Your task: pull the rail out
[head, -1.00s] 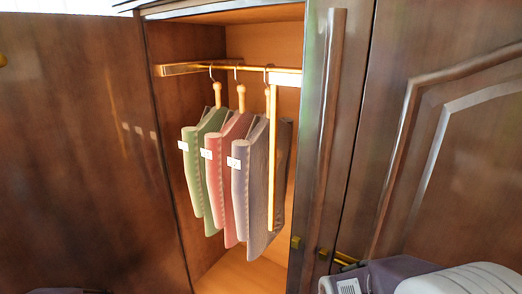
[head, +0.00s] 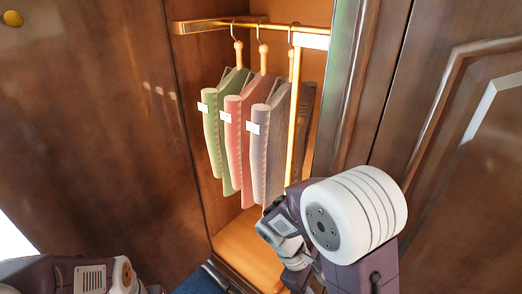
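The gold rail (head: 205,25) runs across the top of the open wardrobe, with a gold bar (head: 293,120) hanging down at its right end. The bar's lower end is hidden behind my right arm. A green garment (head: 214,140), a red one (head: 235,145) and a grey-purple one (head: 262,150) hang from the rail on hooked hangers. My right arm reaches in from the lower right, below and in front of the garments, apart from the rail. Its fingers cannot be made out. My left arm shows at the lower left edge; its fingers are out of view.
The open left door (head: 90,130) with a gold knob (head: 13,18) fills the left side. The right door (head: 460,170) stands at the right of the opening. The wardrobe floor (head: 240,245) looks bare.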

